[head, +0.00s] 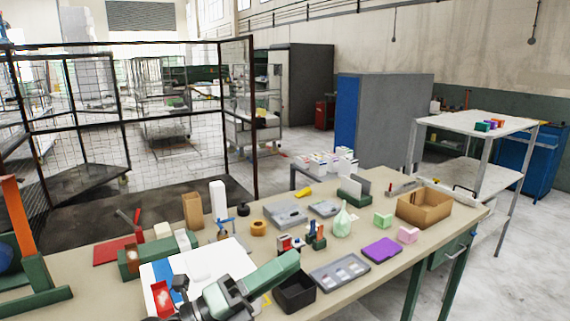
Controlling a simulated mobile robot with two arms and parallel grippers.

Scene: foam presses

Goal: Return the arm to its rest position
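My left gripper (183,293) shows as dark grey and black parts low in the head view, over the near edge of the workbench (385,248). It is beside a red piece (162,300) and a blue piece (178,282) on a white sheet (215,258). Whether its fingers are apart or closed, or hold anything, I cannot tell. A green bar-shaped part (268,274) extends up and right from the grey joints; I cannot tell whether it belongs to my arm. My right gripper is not in view.
Close by are a black open bin (295,293), a grey tray (340,273), a purple block (382,249) and a green vase (342,222). A cardboard box (424,207) stands at the right. A green-and-orange frame (35,275) stands at the left. A mesh fence (80,150) rises behind.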

